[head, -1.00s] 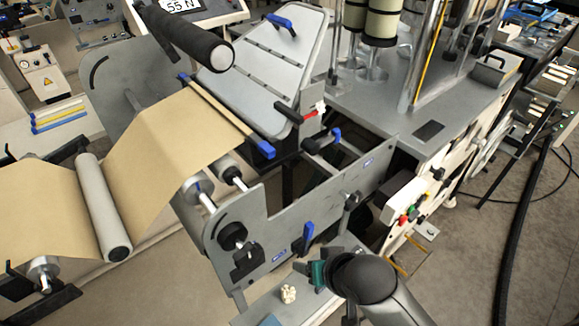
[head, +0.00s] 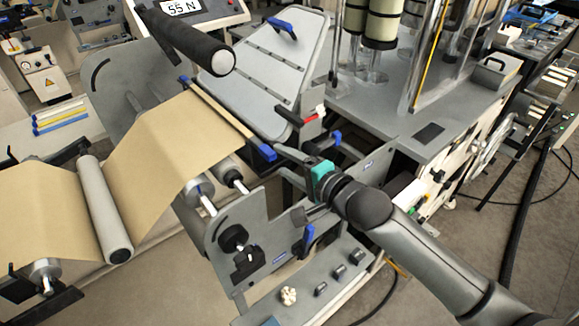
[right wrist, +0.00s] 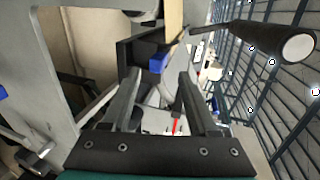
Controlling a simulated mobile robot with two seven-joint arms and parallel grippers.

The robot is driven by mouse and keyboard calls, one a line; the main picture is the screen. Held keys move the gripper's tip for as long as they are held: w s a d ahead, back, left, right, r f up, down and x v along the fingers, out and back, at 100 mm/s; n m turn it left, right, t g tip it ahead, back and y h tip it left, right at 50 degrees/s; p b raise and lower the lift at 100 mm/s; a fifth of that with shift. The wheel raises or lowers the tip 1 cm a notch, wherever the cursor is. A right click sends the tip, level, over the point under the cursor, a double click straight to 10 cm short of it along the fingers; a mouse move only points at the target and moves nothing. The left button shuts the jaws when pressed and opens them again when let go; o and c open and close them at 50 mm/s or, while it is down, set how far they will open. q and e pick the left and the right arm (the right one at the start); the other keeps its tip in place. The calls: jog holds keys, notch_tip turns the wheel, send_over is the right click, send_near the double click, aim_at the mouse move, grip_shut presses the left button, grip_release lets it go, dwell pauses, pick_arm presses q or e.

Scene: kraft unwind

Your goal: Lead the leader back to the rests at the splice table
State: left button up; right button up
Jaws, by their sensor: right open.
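The leader is a tan bar (head: 222,112) with blue ends across the edge of the brown kraft web (head: 165,130). Its near blue end (head: 267,153) faces my right gripper (head: 281,161). The right gripper is open and empty, its fingertips just right of that end. In the right wrist view the blue end (right wrist: 158,62) shows beyond the gap between the open fingers (right wrist: 160,78), apart from them. The grey sloping splice table (head: 258,65) lies behind the leader. I cannot clearly single out its rests. My left gripper is not in view.
A dark bracket with a red part (head: 312,113) sits beside the table.

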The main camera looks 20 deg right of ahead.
aim_at(272, 155)
jog(key=b+x, duration=0.2)
jog(key=x, duration=0.1)
jog(key=shift+w+f+b, duration=0.15)
jog(key=shift+f+b, duration=0.1)
jog(key=shift+b, duration=0.1)
jog(key=shift+w+a, duration=0.35)
jog(key=shift+w, duration=0.45)
jog(key=shift+x, duration=1)
jog(key=shift+c, duration=0.2)
jog(key=shift+f, duration=0.1)
grip_shut()
jog(key=shift+f, duration=0.15)
